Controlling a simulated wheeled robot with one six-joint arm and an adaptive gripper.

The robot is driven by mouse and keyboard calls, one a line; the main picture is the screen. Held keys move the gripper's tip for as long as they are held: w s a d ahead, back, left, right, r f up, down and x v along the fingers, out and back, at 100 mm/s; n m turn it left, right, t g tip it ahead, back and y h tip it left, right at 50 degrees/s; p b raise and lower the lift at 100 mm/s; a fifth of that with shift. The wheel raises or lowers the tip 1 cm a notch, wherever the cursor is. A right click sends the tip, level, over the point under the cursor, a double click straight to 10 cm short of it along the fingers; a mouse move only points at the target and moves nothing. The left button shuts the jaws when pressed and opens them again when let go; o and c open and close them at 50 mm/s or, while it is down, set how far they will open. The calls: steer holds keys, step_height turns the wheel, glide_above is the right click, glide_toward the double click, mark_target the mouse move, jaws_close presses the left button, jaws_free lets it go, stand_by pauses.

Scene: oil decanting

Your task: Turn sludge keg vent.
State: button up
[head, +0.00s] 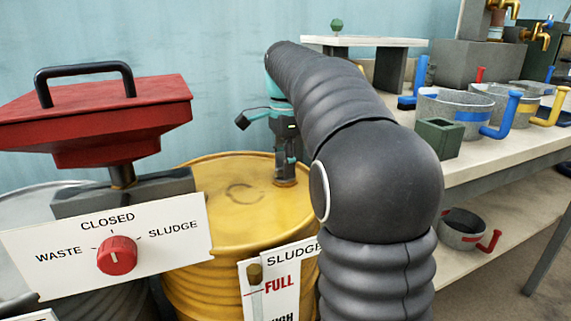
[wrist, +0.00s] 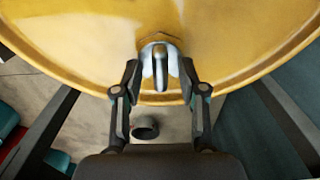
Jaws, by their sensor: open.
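The yellow sludge keg (head: 232,205) stands below my arm. In the wrist view its top (wrist: 90,30) fills the upper part. The vent (wrist: 161,62), a silver fitting with an upright grey lever, sits near the rim. My gripper (head: 286,172) points down over the far part of the lid in the head view. In the wrist view my gripper (wrist: 160,76) is open, with one fingertip on each side of the vent. I see gaps between the fingers and the lever. In the head view the vent is mostly hidden by my gripper.
A sign with a red selector knob (head: 117,255), marked CLOSED, WASTE and SLUDGE, stands left under a red funnel (head: 95,115). A SLUDGE gauge sign (head: 286,285) is in front. The bench (head: 480,165) at right carries several handled cups and a green box (head: 439,138).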

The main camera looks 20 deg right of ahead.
jaws_close()
steer(key=shift+r+n+p, duration=0.1)
steer(key=shift+n+p, duration=0.2)
steer(key=shift+p, duration=0.05)
steer(key=n+p, duration=0.2)
steer(key=shift+r+n+p, duration=0.15)
steer(key=shift+n+p, duration=0.15)
steer(key=shift+p, duration=0.05)
steer(key=n+p, duration=0.3)
steer(key=n, duration=0.2)
steer(key=shift+n+p, duration=0.3)
steer(key=shift+p, duration=0.1)
steer(key=n+p, duration=0.1)
steer(key=n, duration=0.3)
steer(key=shift+f, duration=0.2)
steer(key=n, duration=0.5)
